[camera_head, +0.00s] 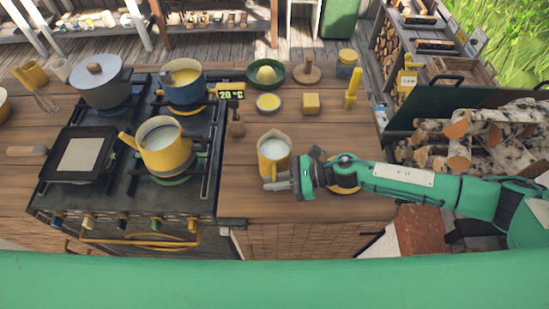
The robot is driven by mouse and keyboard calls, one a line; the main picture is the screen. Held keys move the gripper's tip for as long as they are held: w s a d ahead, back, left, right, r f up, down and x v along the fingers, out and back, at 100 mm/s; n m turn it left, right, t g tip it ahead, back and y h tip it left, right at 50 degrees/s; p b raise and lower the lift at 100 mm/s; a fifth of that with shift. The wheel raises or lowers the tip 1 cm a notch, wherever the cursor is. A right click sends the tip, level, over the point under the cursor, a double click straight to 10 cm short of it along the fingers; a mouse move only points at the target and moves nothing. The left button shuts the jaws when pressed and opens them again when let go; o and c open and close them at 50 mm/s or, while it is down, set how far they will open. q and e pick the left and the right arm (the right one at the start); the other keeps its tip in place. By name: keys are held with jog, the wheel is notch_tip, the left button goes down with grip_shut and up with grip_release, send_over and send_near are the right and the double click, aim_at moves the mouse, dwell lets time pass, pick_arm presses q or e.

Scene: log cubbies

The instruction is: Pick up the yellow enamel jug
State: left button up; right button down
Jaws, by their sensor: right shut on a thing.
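The yellow enamel jug (272,161) with a pale, whitish inside stands at the counter's middle, right of the stove. My right gripper (277,183) comes in from the right and is shut on the jug at its lower near side. The fingers cover part of the jug there, and I cannot tell whether its base touches the counter. My left gripper is not in view.
The stove (200,190) holds a yellow pot with pale contents (167,152), a blue pot (183,83), a grey lidded pot (100,82) and a square pan (83,153). A yellow block (311,104), a green bowl (266,73) and a yellow round thing under my arm (343,189) sit on the counter.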

jog(key=shift+w+r, duration=0.1)
jog(key=shift+r, duration=0.15)
dwell(0.5)
jog(key=shift+r, duration=0.5)
notch_tip(320, 180, up, 19)
jog(key=b, duration=0.3)
jog(key=shift+f, duration=0.15)
jog(key=shift+b, duration=0.3)
